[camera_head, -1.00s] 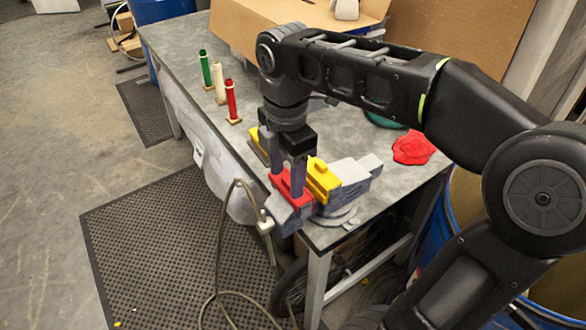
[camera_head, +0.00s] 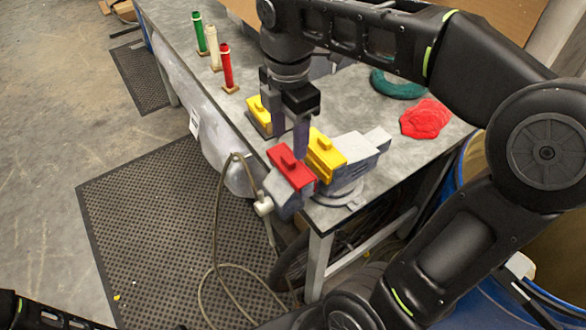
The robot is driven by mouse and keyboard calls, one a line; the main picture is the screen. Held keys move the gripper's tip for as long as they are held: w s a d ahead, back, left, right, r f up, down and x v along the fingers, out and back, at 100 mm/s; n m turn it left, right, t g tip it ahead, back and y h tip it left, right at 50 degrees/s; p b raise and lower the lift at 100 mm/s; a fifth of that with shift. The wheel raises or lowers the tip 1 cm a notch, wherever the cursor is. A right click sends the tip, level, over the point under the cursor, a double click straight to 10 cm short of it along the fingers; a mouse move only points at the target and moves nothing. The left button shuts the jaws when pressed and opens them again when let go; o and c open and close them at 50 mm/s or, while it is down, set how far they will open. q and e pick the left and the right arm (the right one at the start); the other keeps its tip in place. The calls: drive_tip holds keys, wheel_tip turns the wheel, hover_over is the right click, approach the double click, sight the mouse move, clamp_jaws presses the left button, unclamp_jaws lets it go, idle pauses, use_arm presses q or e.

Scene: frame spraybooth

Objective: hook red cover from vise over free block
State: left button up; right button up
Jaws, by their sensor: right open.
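The vise (camera_head: 358,150) stands at the near corner of the grey bench. The red cover (camera_head: 291,166), with a small raised grip, sits on its front jaw. A yellow cover (camera_head: 325,155) sits on the jaw behind it. Another yellow cover (camera_head: 259,111) rests on a small block on the bench, further back and left, partly hidden by my gripper. My right gripper (camera_head: 289,146) points down with its fingers apart and empty. In the picture its fingertips overlap the back edge of the red cover; I cannot tell if they touch it. My left gripper is out of view.
Green (camera_head: 200,34), white (camera_head: 215,49) and red (camera_head: 226,68) upright cylinders stand along the bench's left edge. A red cloth-like lump (camera_head: 426,118) and a teal ring-shaped object (camera_head: 398,84) lie at the right. A hose (camera_head: 220,225) hangs in front of the bench.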

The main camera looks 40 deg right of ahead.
sight(291, 157)
drive_tip(key=shift+f, duration=0.1)
drive_tip(key=shift+d+f+p, duration=0.15)
drive_tip(key=shift+f+p, duration=0.45)
drive_tip(key=shift+f, duration=2)
drive_tip(key=shift+c, duration=0.3)
clamp_jaws()
